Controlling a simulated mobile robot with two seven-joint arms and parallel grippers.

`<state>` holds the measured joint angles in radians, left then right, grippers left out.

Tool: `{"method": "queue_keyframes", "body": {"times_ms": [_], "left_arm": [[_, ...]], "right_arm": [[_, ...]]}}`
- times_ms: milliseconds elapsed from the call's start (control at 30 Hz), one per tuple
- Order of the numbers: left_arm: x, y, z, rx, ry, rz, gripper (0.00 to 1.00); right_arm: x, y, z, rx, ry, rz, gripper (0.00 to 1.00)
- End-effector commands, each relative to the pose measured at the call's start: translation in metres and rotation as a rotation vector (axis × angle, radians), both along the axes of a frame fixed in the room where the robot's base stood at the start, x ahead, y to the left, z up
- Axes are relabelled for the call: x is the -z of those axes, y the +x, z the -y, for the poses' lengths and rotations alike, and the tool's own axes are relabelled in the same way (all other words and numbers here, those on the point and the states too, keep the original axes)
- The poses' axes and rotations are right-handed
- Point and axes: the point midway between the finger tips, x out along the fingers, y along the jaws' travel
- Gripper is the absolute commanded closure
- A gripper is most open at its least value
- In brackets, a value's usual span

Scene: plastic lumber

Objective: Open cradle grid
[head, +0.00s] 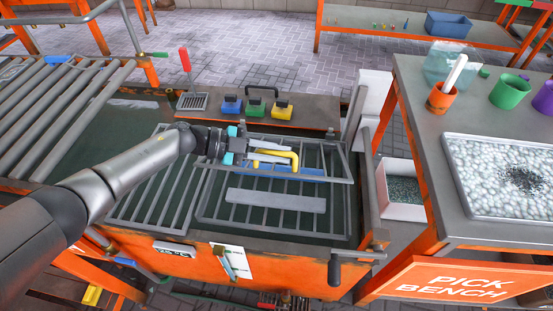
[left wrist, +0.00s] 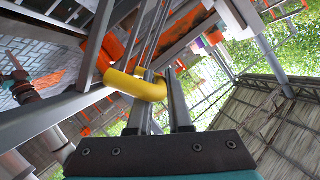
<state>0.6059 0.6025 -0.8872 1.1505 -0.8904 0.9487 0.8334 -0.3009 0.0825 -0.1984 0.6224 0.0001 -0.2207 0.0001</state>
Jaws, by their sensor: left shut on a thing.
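The cradle grid, a frame of grey bars (head: 337,163), lies over the dark tank in the head view. Its barred panel with the yellow handle (head: 293,158) seems raised at a tilt behind the lower bars; its exact angle is hard to tell. My left gripper (head: 250,153) is shut on the yellow handle at its left end. In the left wrist view the yellow handle (left wrist: 135,84) crosses at the fingertips (left wrist: 162,95), with grey bars beyond it. A blue strip (head: 290,171) and a grey flat bar (head: 275,200) show within the grid. My right gripper is not in view.
The orange tank front (head: 200,262) carries labels. Blue, green and yellow handled blocks (head: 255,107) stand on the shelf behind. Grey rollers (head: 60,95) lie left. The pick bench (head: 415,110), with a tray of pale pellets (head: 475,165) and cups, stands right.

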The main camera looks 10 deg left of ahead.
Motion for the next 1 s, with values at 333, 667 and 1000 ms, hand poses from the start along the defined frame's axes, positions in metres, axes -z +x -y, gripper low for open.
{"method": "queue_keyframes", "body": {"times_ms": [333,667,1000], "left_arm": [[-0.018,0.016,0.0,-0.005,-0.001,-0.082,1.0],[-0.019,0.017,0.0,-0.004,0.0,-0.09,1.0],[-0.019,0.017,0.0,-0.003,0.0,-0.089,1.0]], "right_arm": [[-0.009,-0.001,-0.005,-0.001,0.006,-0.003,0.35],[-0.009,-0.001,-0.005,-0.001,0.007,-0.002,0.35],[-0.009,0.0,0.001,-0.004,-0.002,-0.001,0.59]]}}
